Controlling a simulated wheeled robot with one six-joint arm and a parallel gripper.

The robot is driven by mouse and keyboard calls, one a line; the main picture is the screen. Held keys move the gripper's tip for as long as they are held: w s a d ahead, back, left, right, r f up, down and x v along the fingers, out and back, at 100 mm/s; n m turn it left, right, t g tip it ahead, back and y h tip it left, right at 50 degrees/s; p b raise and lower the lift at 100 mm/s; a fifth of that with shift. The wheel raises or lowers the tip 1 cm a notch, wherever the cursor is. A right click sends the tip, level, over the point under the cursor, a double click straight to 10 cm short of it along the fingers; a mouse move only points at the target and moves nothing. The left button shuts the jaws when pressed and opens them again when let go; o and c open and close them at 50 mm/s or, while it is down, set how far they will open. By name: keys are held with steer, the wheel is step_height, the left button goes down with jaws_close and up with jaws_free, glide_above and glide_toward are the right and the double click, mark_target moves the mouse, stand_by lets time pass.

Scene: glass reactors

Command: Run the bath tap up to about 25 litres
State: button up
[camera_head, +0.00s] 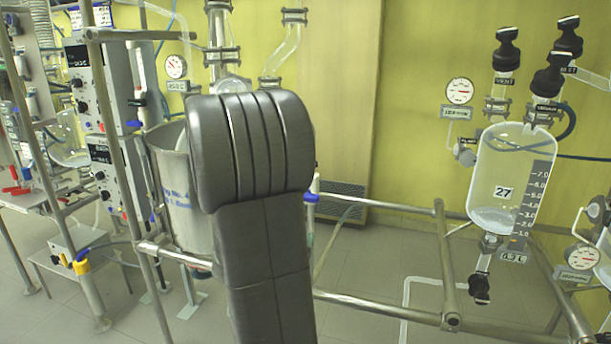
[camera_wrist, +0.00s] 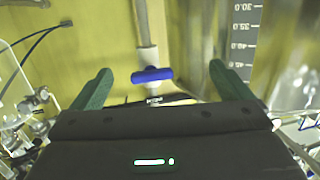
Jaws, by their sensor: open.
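In the wrist view a blue tap handle (camera_wrist: 152,75) lies crosswise on a pale upright pipe (camera_wrist: 146,28). My gripper (camera_wrist: 160,69) is open, its two green fingers wide apart on either side of the handle in the picture. Nothing is between them in grip; whether they touch the handle cannot be told. A blue handle on a white pipe also shows in the head view (camera_head: 311,197), just right of my arm. The steel bath vessel (camera_head: 185,205) stands left of my arm, partly hidden by it. A scale (camera_wrist: 240,45) reads 30.0 to 45.0; no liquid level is readable. My gripper is hidden in the head view.
Steel rails (camera_head: 385,308) cross low in front. Control boxes (camera_head: 100,95) stand at the left. Thin dark tubes (camera_wrist: 30,50) run at the wrist view's left. Bare floor lies below the rails.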

step_height(320, 180, up, 6)
steer(key=f+m+h+p, duration=0.1)
steer(key=m+h+p, duration=0.1)
steer(key=h, duration=0.1)
steer(key=shift+t, duration=0.4)
steer(key=p+x, duration=0.2)
steer(key=x, duration=1.2)
steer(key=shift+r, duration=0.15)
steer(key=c, duration=1)
